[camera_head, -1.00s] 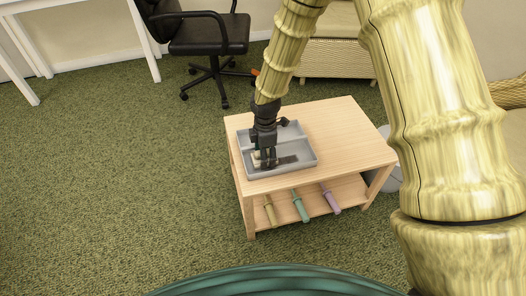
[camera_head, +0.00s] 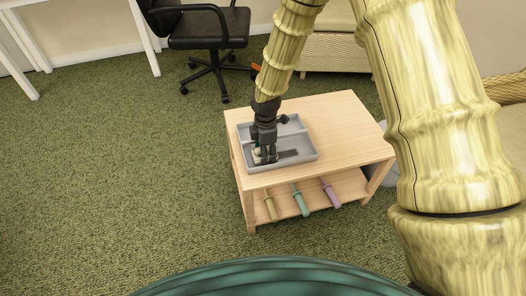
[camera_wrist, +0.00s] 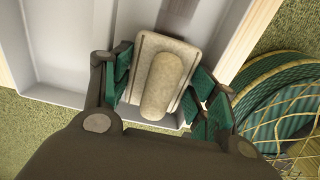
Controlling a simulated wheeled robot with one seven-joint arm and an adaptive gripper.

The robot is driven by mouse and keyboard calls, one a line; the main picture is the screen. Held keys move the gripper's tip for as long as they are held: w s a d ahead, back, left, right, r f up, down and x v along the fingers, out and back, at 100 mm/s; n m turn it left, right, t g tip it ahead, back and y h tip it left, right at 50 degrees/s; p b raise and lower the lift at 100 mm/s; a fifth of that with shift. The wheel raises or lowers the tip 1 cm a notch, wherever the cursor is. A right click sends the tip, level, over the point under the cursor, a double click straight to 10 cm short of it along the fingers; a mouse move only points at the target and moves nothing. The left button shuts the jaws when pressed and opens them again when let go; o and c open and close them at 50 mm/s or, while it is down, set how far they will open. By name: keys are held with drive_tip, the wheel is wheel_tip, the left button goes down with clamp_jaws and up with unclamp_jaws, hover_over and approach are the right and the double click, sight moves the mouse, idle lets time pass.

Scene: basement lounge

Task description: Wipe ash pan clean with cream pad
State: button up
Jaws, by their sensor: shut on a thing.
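The ash pan (camera_head: 293,131) is a shallow grey divided tray on the light wooden table. A dark ash smudge (camera_head: 289,154) lies in its front compartment, right of my gripper. Part of the smudge also shows at the top of the wrist view (camera_wrist: 182,9). The cream pad (camera_wrist: 148,56), a flat block with a rounded grip, is between the green-padded fingers of my gripper (camera_wrist: 160,90). In the head view my gripper (camera_head: 265,158) points down into the front compartment, largely hiding the pad. I cannot tell whether the pad touches the pan floor.
The table (camera_head: 345,135) has free top to the right of the pan. Its lower shelf holds yellow, green and purple handled things (camera_head: 301,201). A black office chair (camera_head: 210,28) stands behind. A green netted basket-like thing (camera_wrist: 285,100) is right in the wrist view.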

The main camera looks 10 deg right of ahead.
sight(284, 155)
drive_tip(key=shift+f, duration=0.2)
drive_tip(key=shift+d, duration=0.1)
drive_tip(key=shift+d+r+p, duration=0.15)
drive_tip(key=shift+d+p, duration=0.75)
drive_tip(key=shift+d, duration=0.3)
drive_tip(key=shift+w+d+f+p, duration=0.15)
drive_tip(key=shift+d+p, duration=0.5)
drive_tip(key=shift+d, duration=0.6)
drive_tip(key=shift+s+d+f+p, duration=0.1)
drive_tip(key=shift+d+p, duration=0.55)
drive_tip(key=shift+d, duration=0.55)
drive_tip(key=shift+w+d+r+p, duration=0.1)
drive_tip(key=shift+d+p, duration=0.95)
drive_tip(key=shift+d, duration=0.75)
drive_tip(key=shift+s+a+p, duration=0.2)
drive_tip(key=shift+a+p, duration=1.5)
drive_tip(key=shift+a, duration=3.85)
drive_tip(key=shift+w+d+p, duration=0.2)
drive_tip(key=shift+d+p, duration=1.95)
drive_tip(key=shift+d, duration=3.4)
drive_tip(key=shift+a+p, duration=0.35)
drive_tip(key=shift+a, duration=1.6)
